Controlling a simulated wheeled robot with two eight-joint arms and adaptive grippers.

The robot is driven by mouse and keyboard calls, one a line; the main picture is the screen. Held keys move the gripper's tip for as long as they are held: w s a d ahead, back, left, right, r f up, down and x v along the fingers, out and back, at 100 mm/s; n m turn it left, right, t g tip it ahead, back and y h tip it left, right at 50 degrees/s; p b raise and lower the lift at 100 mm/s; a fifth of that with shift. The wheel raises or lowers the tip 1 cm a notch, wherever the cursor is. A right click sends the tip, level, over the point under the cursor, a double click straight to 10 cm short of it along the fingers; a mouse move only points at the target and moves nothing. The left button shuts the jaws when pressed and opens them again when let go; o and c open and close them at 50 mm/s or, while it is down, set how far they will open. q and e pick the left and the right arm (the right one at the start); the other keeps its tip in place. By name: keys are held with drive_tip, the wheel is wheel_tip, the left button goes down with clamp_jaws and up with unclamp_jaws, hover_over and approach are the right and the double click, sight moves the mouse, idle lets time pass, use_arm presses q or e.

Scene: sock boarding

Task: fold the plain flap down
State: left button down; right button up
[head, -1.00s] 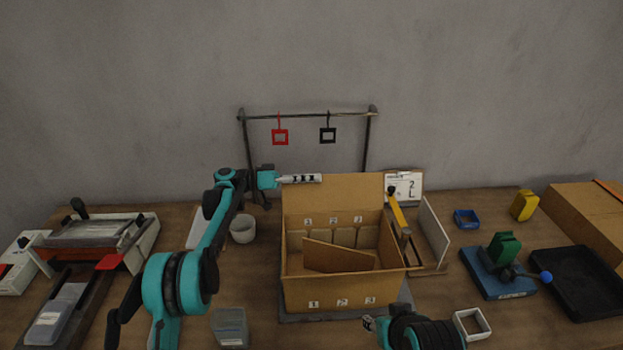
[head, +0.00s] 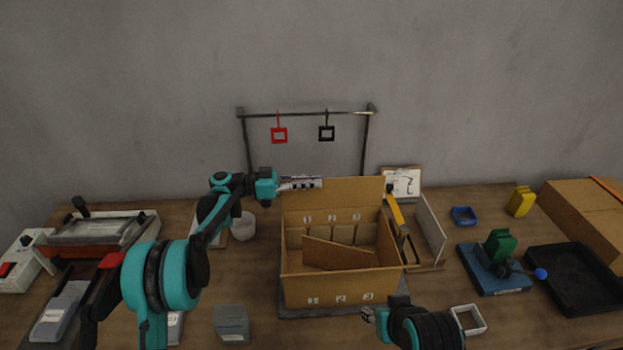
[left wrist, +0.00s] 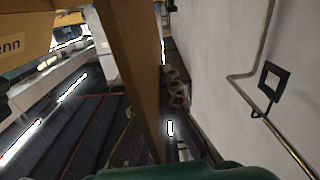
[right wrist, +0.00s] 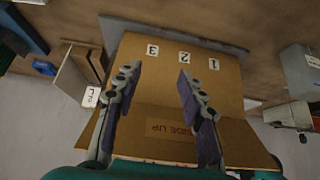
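The open cardboard box (head: 340,289) stands mid-table with small number labels on its front wall and inside back. A flap with no print showing (head: 350,190) stands upright at its back. My left gripper (head: 318,183) lies level across that flap's top left edge; contact is unclear. My right gripper (head: 368,315) is low before the box's front. In the right wrist view it (right wrist: 156,72) is open and empty, over a panel with labels and printing.
A slanted cardboard piece (head: 335,256) lies inside the box. A rack (head: 300,113) with red and black square frames stands behind it. A yellow-handled tool (head: 395,208) and a tray stand close right. A white cup (head: 243,226) stands left.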

idle(0.7)
drive_tip(key=shift+a, duration=0.15)
drive_tip(key=c, duration=0.5)
drive_tip(key=a+r+y, duration=0.1)
drive_tip(key=a, duration=0.2)
drive_tip(key=w+a+r+g+y, duration=0.1)
drive_tip(key=a+r, duration=0.1)
drive_tip(key=a, duration=0.1)
drive_tip(key=a+r+y, duration=0.1)
drive_tip(key=a+y, duration=0.1)
drive_tip(key=a, duration=0.1)
drive_tip(key=shift+w+a+r+g, duration=0.1)
drive_tip(key=shift+w+r+g, duration=0.2)
drive_tip(key=shift+r, duration=0.05)
clamp_jaws()
drive_tip(key=w+a+r+g+y, duration=0.1)
drive_tip(key=a+r+g+y, duration=0.1)
drive_tip(key=a+r+y, duration=0.5)
wheel_tip(320, 180, up, 10)
drive_tip(key=h, duration=1.1)
hover_over(333, 194)
drive_tip(key=w+x, duration=0.2)
drive_tip(key=x, duration=0.8)
drive_tip(key=shift+t, duration=0.3)
drive_tip(key=s, duration=0.4)
drive_tip(key=shift+s+d, duration=0.15)
drive_tip(key=shift+d, duration=0.1)
